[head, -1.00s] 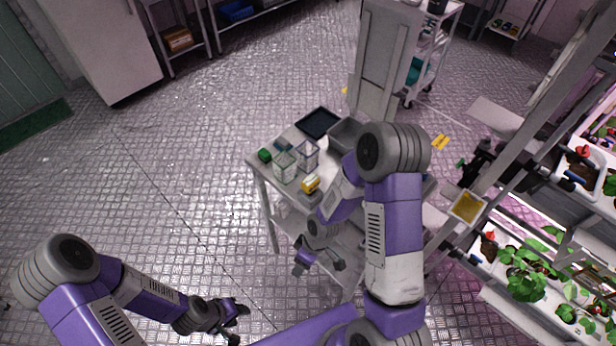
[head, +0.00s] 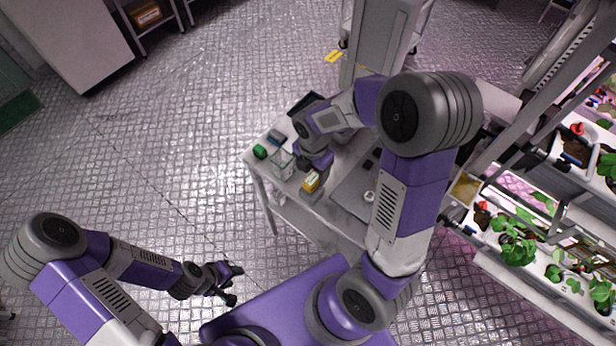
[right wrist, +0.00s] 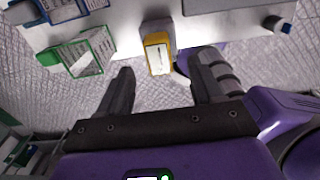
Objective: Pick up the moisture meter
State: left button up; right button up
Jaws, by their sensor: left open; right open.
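The moisture meter appears to be the small yellow device with a white face (head: 311,181) near the front edge of the white cart top (head: 257,164). In the right wrist view, the yellow device (right wrist: 157,55) has a grey end and lies ahead, between the lines of my fingers. My right gripper (head: 316,164) is above the cart, close to the device; its open, empty fingers also show in the right wrist view (right wrist: 166,66). My left gripper (head: 236,285) is open and empty over the floor, away from the cart.
A clear box with green edges (head: 281,164), a green item (head: 259,151) and a small dark item (head: 277,137) stand left of the device. A black tray (head: 302,101) is at the back. Plant racks (head: 530,270) stand at the right. Floor left of the cart is free.

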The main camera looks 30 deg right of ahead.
aim_at(312, 179)
jog(key=f, duration=0.4)
jog(key=shift+w+f, duration=0.2)
jog(key=shift+f, duration=0.15)
jog(key=shift+s+f, duration=0.2)
jog(key=shift+f, duration=0.25)
jog(key=shift+w, duration=0.1)
jog(key=c, duration=1.1)
